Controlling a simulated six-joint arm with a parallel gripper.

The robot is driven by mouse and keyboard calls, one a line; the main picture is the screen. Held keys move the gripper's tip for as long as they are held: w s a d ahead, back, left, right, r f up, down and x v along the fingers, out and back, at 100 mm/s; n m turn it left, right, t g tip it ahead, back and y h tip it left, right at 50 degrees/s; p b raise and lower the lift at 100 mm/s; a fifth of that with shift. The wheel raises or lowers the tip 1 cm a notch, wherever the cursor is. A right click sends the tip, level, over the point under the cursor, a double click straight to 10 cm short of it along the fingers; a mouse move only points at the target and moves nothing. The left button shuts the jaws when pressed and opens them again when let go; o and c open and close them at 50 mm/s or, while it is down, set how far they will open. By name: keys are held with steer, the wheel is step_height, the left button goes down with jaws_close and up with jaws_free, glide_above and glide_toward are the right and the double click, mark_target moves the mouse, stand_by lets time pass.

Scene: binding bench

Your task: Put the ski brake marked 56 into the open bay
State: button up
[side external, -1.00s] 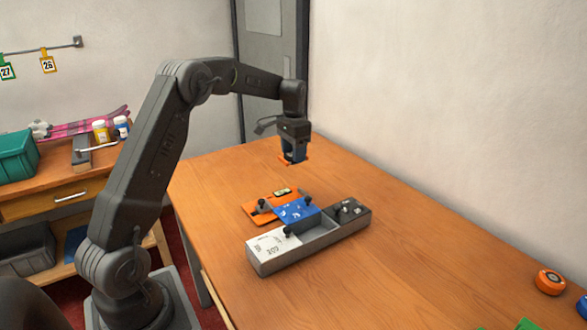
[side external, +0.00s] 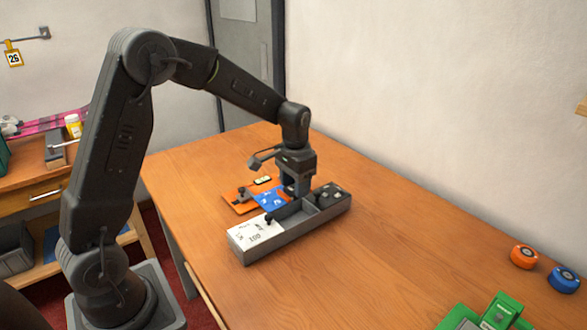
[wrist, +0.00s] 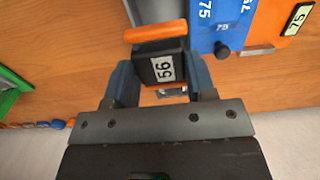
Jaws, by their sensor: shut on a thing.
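The ski brake marked 56 (wrist: 160,67) is a dark block with an orange bar along one end and a white label. My gripper (side external: 296,188) is shut on it; in the wrist view the fingers (wrist: 160,88) clasp its two sides. In the side view the brake is mostly hidden by the fingers. A grey tray (side external: 292,236) lies below. Its open bay (side external: 302,208) lies between a white block (side external: 257,232) and a dark block (side external: 331,192). The gripper is low at the bay's far side; I cannot tell whether the brake is inside.
A blue block (side external: 270,199) with white marks and an orange piece (side external: 238,200) lie behind the tray. The wrist view shows the blue block (wrist: 212,25) close beside the held brake. Orange (side external: 524,256) and blue discs (side external: 564,279) and a green object (side external: 490,318) lie right. The table between is clear.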

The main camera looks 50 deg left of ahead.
steer(key=shift+f, duration=2.8)
steer(key=shift+f, duration=0.65)
steer(key=o, duration=0.9)
steer(key=shift+a, duration=0.1)
steer(key=shift+a, duration=0.1)
steer(key=shift+c, duration=1.4)
steer(key=shift+r, duration=5.75)
